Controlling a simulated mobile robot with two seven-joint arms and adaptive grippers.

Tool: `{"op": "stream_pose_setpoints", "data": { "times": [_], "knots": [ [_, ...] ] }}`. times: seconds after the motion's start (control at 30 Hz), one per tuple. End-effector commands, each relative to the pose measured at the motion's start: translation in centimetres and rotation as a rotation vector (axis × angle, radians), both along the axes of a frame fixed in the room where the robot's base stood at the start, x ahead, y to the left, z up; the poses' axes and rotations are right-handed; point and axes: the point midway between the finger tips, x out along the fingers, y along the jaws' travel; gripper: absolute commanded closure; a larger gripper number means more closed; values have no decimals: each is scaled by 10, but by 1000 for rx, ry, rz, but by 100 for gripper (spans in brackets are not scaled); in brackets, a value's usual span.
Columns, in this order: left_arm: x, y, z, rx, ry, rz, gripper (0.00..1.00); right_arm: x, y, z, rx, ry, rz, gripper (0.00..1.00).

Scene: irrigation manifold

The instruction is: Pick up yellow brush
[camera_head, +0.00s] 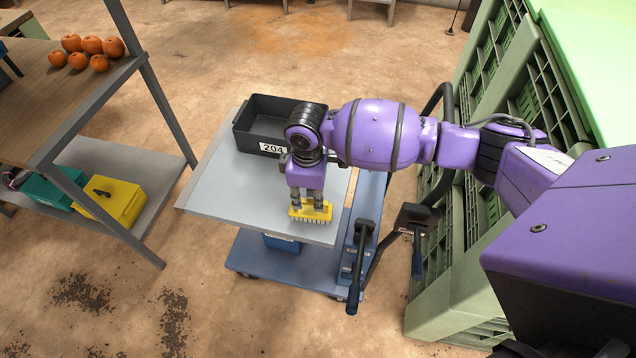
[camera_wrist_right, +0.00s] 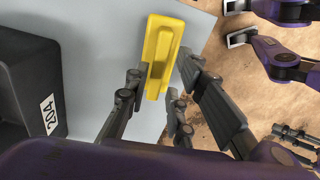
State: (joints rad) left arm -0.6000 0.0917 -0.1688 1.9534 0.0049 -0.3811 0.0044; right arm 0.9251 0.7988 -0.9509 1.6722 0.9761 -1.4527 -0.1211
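The yellow brush (camera_head: 311,212) is at the front edge of the cart's grey top, its bristles facing down. My right gripper (camera_head: 307,195) points down at it from above. In the right wrist view, the brush (camera_wrist_right: 161,45) shows as a long yellow block with a raised ridge. The fingers of my right gripper (camera_wrist_right: 165,65) are close on either side of it. The left fingertip seems to touch its edge; contact on the right side is unclear. I cannot tell whether the fingers are closed on the brush. My left gripper is not in the head view.
A black bin (camera_head: 262,122) labelled 204 stands behind the brush on the cart top (camera_head: 222,180). Green crates (camera_head: 470,240) stand at the right. A shelf (camera_head: 150,165) at the left holds a yellow box (camera_head: 115,203) below and several orange fruits (camera_head: 92,46) above.

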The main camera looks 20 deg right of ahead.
Motion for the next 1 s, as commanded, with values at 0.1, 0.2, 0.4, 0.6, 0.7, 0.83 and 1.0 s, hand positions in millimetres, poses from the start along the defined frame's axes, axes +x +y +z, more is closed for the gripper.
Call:
{"op": "stream_pose_setpoints", "data": {
  "times": [0.1,0.2,0.4,0.6,0.7,0.83,1.0],
  "knots": [
    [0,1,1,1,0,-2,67,0,-2,-18,-1,0,0,77],
    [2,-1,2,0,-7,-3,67,0,-2,-30,0,-1,0,77],
    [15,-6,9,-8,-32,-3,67,0,-2,-35,-1,-4,1,77],
    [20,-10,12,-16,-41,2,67,1,-2,-35,-1,-4,1,90],
    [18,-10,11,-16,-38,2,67,1,-2,-35,-1,-4,1,100],
    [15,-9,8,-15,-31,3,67,1,-2,-34,0,-4,1,100],
    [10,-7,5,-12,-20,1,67,1,-2,-34,0,-4,1,100]
  ]
}}
